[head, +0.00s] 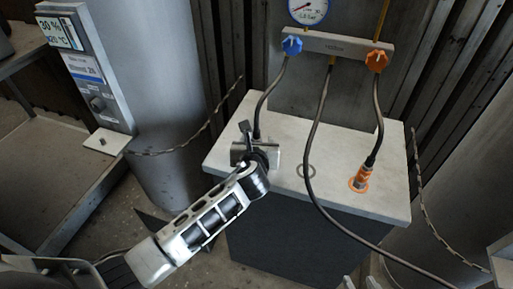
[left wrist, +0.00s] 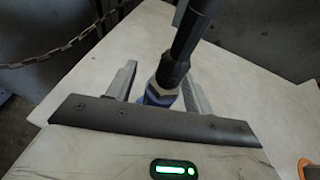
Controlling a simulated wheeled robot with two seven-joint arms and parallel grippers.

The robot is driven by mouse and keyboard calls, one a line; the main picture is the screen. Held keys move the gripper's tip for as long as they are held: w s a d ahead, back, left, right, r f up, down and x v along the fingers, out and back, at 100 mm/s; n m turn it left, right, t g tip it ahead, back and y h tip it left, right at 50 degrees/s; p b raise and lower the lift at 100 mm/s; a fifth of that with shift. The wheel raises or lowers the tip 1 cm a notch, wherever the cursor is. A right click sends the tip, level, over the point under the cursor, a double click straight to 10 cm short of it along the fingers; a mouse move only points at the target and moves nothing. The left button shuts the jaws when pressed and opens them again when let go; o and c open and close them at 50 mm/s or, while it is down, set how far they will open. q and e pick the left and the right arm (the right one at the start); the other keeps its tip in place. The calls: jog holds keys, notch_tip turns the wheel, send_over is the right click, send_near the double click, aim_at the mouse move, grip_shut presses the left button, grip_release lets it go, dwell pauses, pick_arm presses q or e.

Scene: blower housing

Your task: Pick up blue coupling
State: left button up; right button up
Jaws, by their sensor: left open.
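The blue coupling (left wrist: 155,97) is on the end of a black hose and stands between the two fingers of my left gripper (left wrist: 158,82) in the left wrist view. The fingers are apart on either side of it, and the gripper is open. The plate of the gripper hides the coupling's lower part. In the head view my left gripper (head: 256,146) is over the left part of the white cabinet top and hides the coupling. Pale tips at the bottom edge of the head view may be my right gripper (head: 361,284); they are mostly cut off.
An orange coupling (head: 360,179) stands on the right of the white cabinet top (head: 285,195). Dark hoses hang from the manifold (head: 335,47) with blue and orange knobs; one crosses the cabinet's front edge.

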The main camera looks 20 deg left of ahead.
aim_at(257, 135)
pick_arm(q)
grip_shut()
jog(key=shift+r, duration=0.1)
jog(key=shift+r, duration=0.55)
notch_tip(257, 135, up, 3)
jog(key=shift+s+d+f+p, duration=0.1)
jog(key=shift+d+f+p, duration=0.1)
jog(key=shift+p, duration=0.3)
jog(key=s+d+r+p, duration=0.1)
jog(key=s+d+r, duration=0.7)
jog(key=s+r, duration=0.1)
jog(key=shift+s+d, duration=0.25)
jog(key=shift+s, duration=0.6)
